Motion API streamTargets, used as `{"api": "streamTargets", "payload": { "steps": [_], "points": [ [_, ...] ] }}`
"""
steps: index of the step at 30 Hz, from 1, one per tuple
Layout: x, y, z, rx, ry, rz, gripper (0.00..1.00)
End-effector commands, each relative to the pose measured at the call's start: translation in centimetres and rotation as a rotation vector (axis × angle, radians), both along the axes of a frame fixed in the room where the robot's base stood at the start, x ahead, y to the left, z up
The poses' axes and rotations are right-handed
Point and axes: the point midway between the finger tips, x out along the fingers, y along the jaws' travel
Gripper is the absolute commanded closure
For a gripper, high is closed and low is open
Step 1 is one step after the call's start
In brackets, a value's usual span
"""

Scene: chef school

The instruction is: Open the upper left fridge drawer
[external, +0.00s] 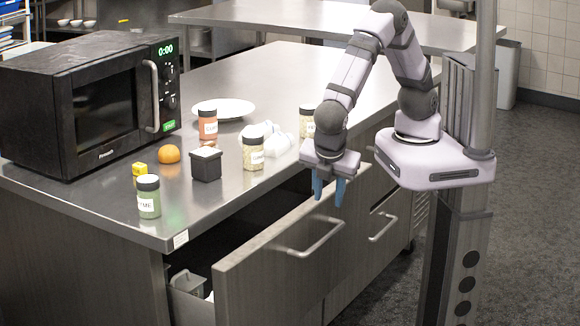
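The upper left drawer (270,262) under the steel counter is pulled out, with a dark gap behind its front panel. Its bar handle (317,241) is on the outer face. A light-coloured container (188,298) shows at the open left side; the rest of the inside is mostly hidden. My gripper (329,192) points down near the right end of the drawer front, above the handle.
A closed drawer with its own handle (383,227) is to the right. The counter (225,85) holds a black microwave (95,100), a white plate (222,109), an orange (169,154) and several spice jars near the drawer. Dark floor (530,220) lies open at right.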

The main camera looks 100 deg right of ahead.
Motion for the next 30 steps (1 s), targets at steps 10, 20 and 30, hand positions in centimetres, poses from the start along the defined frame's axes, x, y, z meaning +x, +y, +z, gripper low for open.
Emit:
{"api": "streamTargets", "payload": {
  "steps": [10, 20, 30],
  "points": [
    [1.0, 0.3, -4.4, 0.038, -0.067, -0.179, 0.69],
    [0.8, -0.2, -5.6, 0.034, -0.064, -0.176, 0.69],
    [0.2, -1.9, -9.4, 0.034, -0.063, -0.175, 0.69]
  ]
}}
